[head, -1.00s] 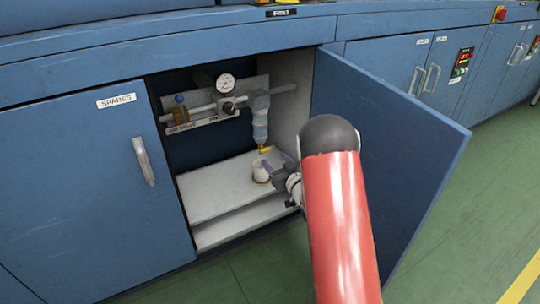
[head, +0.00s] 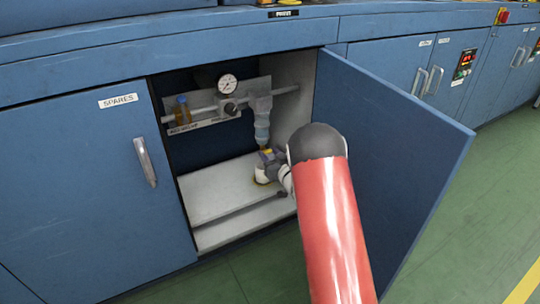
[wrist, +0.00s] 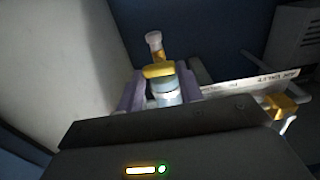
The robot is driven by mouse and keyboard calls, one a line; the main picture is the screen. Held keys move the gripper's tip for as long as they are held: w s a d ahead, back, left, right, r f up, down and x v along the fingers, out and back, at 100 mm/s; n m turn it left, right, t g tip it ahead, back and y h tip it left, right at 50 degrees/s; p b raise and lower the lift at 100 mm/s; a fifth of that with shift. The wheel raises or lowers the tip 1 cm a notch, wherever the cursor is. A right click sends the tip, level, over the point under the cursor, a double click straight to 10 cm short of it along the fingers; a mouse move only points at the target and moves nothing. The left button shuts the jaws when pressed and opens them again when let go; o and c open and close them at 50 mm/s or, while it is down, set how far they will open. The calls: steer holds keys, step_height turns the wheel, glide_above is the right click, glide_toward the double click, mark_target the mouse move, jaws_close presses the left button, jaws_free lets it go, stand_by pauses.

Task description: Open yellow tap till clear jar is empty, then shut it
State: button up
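The clear jar (head: 262,128) hangs upright under the pipe inside the open cabinet; it looks pale blue, and I cannot make out its liquid level. The yellow tap (head: 267,150) is at its lower end. In the wrist view, which looks turned over, the yellow tap (wrist: 158,71) lies between my purple fingers, with part of the jar (wrist: 166,92) behind it. My gripper (wrist: 160,82) is open around the tap; I cannot see firm contact. In the head view my gripper (head: 270,158) partly hides the tap. A white cup (head: 262,175) stands below on the shelf.
The open blue door (head: 390,150) is close to the right of my arm. The white shelf (head: 215,190) has free room to the left.

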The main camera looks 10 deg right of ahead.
steer(key=shift+c, duration=0.6)
steer(key=shift+n, duration=0.4)
steer(key=n, duration=0.3)
steer(key=shift+a+n, duration=0.1)
steer(key=shift+n, duration=0.3)
steer(key=n, duration=0.4)
steer(key=shift+s+a+f, duration=0.1)
steer(key=shift+f, duration=0.05)
steer(key=n, duration=0.9)
steer(key=shift+f, duration=0.2)
steer(key=shift+n, duration=0.3)
